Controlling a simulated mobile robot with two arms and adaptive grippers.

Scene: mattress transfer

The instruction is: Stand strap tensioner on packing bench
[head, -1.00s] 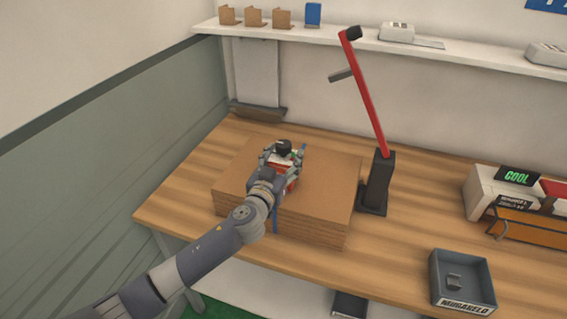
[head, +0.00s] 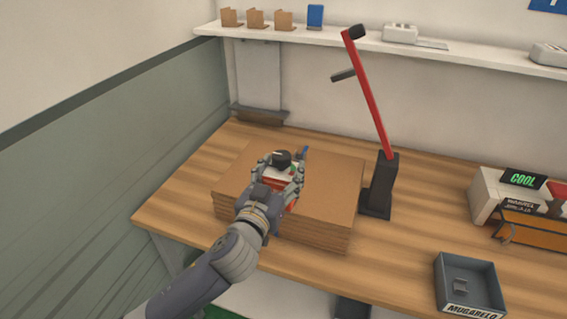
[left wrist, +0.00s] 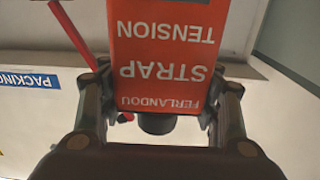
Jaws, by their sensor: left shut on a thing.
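The strap tensioner is a red block with a black knob on top (head: 282,158); in the left wrist view its red face (left wrist: 163,55) carries upside-down white lettering with "STRAP" and "TENSION". My left gripper (head: 280,176) is shut on it, with a finger on each side. It is over the stack of flat cardboard (head: 325,185) on the wooden packing bench (head: 420,225). I cannot tell whether its base touches the stack, as the gripper and wrist hide its lower part. My right gripper is not in view.
A red lever on a black stand (head: 380,190) rises just right of the stack. Bare bench lies between stand and tray. A shelf (head: 370,44) runs above.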

